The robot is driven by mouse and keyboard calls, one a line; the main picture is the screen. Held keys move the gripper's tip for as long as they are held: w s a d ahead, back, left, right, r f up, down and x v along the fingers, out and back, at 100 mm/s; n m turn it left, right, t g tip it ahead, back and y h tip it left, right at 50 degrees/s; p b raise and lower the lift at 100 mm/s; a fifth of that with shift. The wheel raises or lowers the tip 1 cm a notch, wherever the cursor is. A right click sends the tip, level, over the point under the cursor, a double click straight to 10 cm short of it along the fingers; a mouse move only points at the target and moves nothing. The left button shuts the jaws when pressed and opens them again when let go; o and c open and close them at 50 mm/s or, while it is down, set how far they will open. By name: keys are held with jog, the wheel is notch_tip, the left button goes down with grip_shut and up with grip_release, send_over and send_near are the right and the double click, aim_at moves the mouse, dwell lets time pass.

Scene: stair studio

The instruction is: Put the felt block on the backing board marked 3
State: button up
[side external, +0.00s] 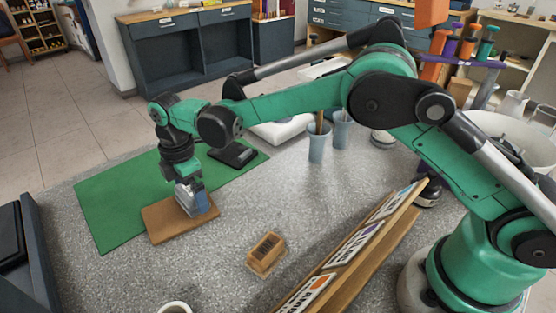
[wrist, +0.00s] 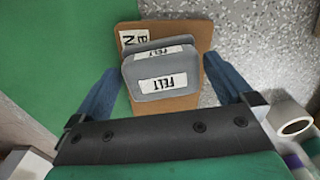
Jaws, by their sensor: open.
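The grey felt block (wrist: 165,84) has white labels reading FELT and rests on a brown board (wrist: 186,33). A white label on the board is partly covered, and I cannot read a 3 on it. In the side view, the brown board (side external: 162,224) lies partly over the green mat's edge, with the block mostly hidden at my gripper (side external: 193,203). In the wrist view, my gripper (wrist: 161,66) is open, with one blue finger on each side of the block. Gaps show between the fingers and the block.
A small wooden block (side external: 263,263) with a dark top lies on the grey table, near a long wooden rack (side external: 385,240) with labelled cards. Grey-blue cups (side external: 317,152) stand further back. A black object (side external: 233,155) lies on the green mat (side external: 105,205).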

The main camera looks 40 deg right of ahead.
aim_at(189, 188)
notch_tip(189, 188, up, 11)
jog(key=s+d+r+m+t, duration=0.2)
jog(key=s+d+r+m, duration=0.1)
jog(key=d+r+m, duration=0.25)
jog(key=s+d+f+m+t, duration=0.5)
jog(key=s+d+m, duration=0.6)
jog(key=s+m, duration=0.1)
jog(key=shift+s+d, duration=0.2)
jog(key=shift+s, duration=0.45)
jog(key=shift+m, duration=0.25)
